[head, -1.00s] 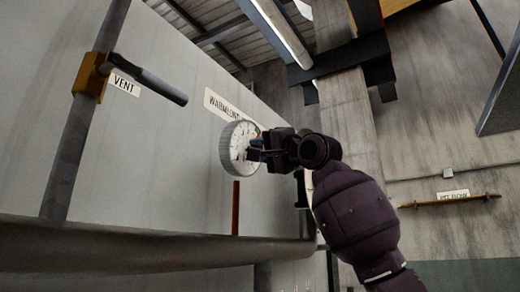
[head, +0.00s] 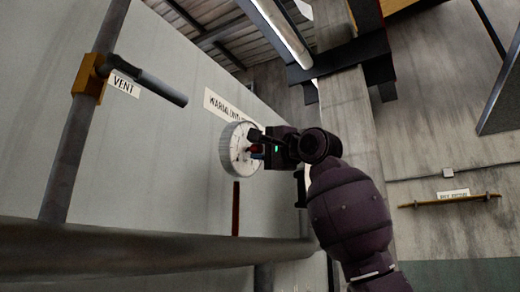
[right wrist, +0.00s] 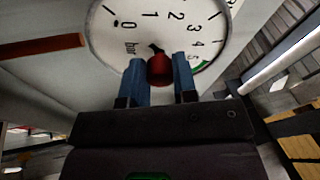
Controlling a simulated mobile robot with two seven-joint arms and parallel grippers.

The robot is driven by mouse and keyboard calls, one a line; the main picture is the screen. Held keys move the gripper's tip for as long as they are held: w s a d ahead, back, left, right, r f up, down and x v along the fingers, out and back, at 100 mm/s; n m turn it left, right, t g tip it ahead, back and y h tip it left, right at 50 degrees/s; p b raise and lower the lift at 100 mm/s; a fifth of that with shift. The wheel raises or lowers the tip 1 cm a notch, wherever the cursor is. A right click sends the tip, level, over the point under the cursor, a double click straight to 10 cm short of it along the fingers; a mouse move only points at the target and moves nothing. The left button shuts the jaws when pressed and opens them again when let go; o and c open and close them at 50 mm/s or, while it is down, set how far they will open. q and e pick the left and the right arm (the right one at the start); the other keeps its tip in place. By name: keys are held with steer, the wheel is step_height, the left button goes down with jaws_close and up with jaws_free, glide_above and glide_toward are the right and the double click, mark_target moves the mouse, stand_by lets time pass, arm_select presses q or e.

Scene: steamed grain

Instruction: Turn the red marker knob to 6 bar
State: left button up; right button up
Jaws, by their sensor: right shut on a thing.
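The round white gauge (head: 238,149) is mounted on the grey wall panel on the left of the head view. In the right wrist view its dial (right wrist: 107,40) shows numbers 0 to 5, the word "bar" and a green band near 5; the rest is hidden. The red marker knob (right wrist: 160,70) sits at the dial's middle, with a short dark pointer (right wrist: 155,47) above it, towards the 1. My right gripper (right wrist: 159,82) is shut on the knob, a blue finger on each side. In the head view this gripper (head: 259,149) reaches the gauge from the right. My left gripper is not in view.
A vent lever (head: 150,85) on a pipe is at the upper left. A thick horizontal pipe (head: 140,248) runs below the gauge, and a thin red-brown rod (head: 236,208) stands under it. A concrete column (head: 347,120) rises behind my arm.

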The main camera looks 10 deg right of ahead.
steer(key=o, duration=0.9)
steer(key=b+v, duration=0.3)
steer(key=v, duration=0.7)
steer(key=shift+s+d, duration=0.25)
steer(key=shift+s, duration=0.05)
